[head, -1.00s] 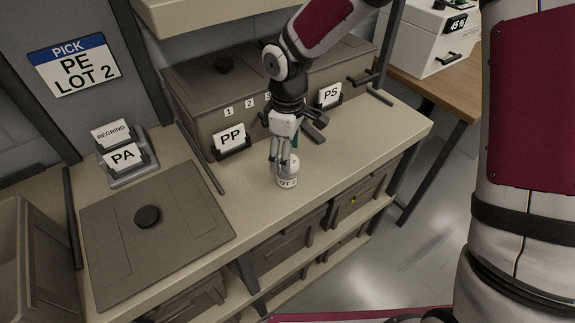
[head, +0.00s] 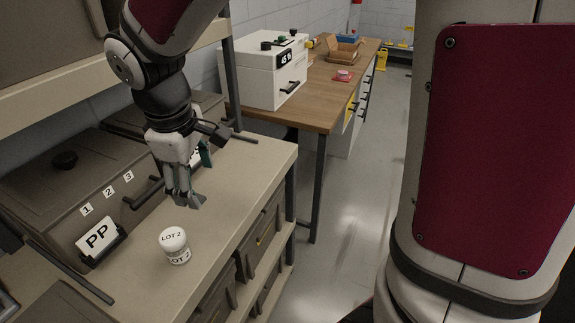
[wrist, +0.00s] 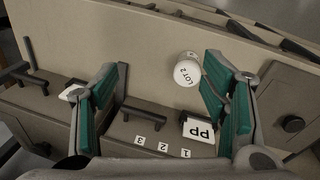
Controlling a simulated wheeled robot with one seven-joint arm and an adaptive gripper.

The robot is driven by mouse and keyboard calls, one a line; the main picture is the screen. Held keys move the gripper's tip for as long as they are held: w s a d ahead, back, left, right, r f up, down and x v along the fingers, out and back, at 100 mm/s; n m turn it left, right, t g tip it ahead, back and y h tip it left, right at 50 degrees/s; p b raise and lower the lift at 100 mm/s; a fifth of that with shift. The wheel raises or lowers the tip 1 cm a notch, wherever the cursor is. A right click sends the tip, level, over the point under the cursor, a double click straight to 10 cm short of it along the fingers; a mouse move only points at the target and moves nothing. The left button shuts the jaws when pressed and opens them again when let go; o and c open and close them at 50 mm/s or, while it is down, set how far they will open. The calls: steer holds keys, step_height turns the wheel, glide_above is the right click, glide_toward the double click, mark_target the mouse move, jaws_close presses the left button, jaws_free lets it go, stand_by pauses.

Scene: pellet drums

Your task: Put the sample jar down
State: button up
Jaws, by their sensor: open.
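The sample jar (head: 175,247) is white, with "LOT 2" on its lid and side. It stands upright on the beige shelf top (head: 217,204), in front of the drawer-like bin with the PP card. My gripper (head: 188,203) is above and behind the jar, apart from it, pointing down. In the wrist view the jar (wrist: 187,69) shows beyond the fingers, closer to the right one. The green-padded fingers of my gripper (wrist: 160,98) are wide apart with nothing held between them.
The PP card (head: 98,238) sits in a black holder on the grey bin (head: 60,205). The bin's handle and number labels 1, 2, 3 face the jar. A white box with a display (head: 268,72) stands on a wooden table (head: 325,95) behind. The shelf's front edge is near the jar.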

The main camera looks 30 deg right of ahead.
steer(key=s+d+r+m+t, duration=0.1)
steer(key=s+d+r+m, duration=0.2)
steer(key=s, duration=0.2)
steer(key=s+d+r+m+t, duration=0.1)
steer(key=s+d+r+m, duration=0.2)
steer(key=s, duration=0.3)
steer(key=s+d+r+m+t+y, duration=0.1)
steer(key=s+d+r+m, duration=0.2)
steer(key=s, duration=0.2)
steer(key=shift+s+d+r+t, duration=0.15)
steer(key=shift+s+d+t, duration=0.05)
steer(key=shift+d+t, duration=0.2)
